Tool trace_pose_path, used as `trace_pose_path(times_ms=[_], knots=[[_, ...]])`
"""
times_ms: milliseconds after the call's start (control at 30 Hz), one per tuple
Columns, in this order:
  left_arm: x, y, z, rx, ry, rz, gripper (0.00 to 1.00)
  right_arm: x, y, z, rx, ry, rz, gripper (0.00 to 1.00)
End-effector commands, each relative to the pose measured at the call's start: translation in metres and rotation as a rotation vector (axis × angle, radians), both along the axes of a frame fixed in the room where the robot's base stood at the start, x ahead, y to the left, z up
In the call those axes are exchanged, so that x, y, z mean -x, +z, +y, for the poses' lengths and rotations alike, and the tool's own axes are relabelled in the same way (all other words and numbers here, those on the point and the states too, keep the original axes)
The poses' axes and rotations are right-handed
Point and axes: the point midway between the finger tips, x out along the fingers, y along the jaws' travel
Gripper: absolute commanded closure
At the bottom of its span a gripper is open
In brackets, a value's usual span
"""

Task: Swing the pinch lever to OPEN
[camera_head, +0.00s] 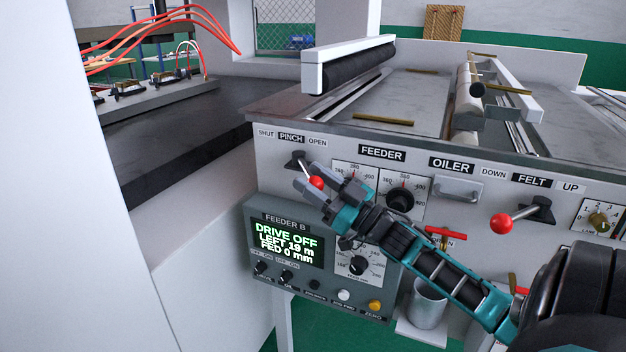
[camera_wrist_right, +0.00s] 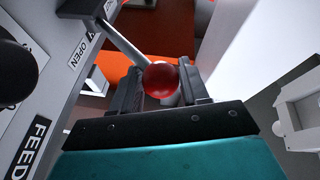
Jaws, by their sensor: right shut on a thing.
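The pinch lever (camera_head: 301,160) sits on the feeder's front panel, under the SHUT, PINCH and OPEN labels. Its rod slants down and to the right from the dark pivot to a red ball knob (camera_head: 317,182). My right gripper (camera_head: 314,180) is shut on the red knob, with one finger to each side. In the right wrist view the knob (camera_wrist_right: 161,79) sits between the fingers of my gripper (camera_wrist_right: 161,85), and the grey rod (camera_wrist_right: 125,42) runs up and left to the pivot. The OPEN label (camera_wrist_right: 84,50) shows beside it. My left gripper is out of view.
A grey feeder box (camera_head: 290,245) reading DRIVE OFF hangs below the lever. Dials (camera_head: 400,198) stand right of my gripper, with a second red-knobbed lever (camera_head: 502,224) under FELT farther right. A metal cup (camera_head: 427,304) stands below my forearm.

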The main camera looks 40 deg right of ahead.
Motion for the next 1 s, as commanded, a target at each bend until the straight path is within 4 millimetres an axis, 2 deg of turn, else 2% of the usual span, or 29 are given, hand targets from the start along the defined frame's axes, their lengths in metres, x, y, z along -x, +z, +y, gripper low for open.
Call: trace_pose_path(times_ms=[33,133,167,533,833,1000], knots=[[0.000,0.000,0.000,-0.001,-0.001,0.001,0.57,-0.002,-0.001,-0.011,-0.004,-0.028,0.010,1.00],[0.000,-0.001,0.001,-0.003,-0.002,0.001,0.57,-0.002,-0.001,-0.011,-0.003,-0.029,0.009,1.00],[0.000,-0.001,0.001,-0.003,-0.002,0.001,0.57,-0.002,-0.001,-0.011,-0.003,-0.029,0.009,0.54],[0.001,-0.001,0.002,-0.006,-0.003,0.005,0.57,-0.001,-0.001,-0.009,-0.001,-0.025,0.008,0.19],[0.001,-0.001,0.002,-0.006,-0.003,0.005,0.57,0.000,-0.002,-0.007,0.000,-0.020,0.007,0.18],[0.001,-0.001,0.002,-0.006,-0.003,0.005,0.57,0.015,-0.010,-0.011,0.000,-0.021,0.010,0.18]])
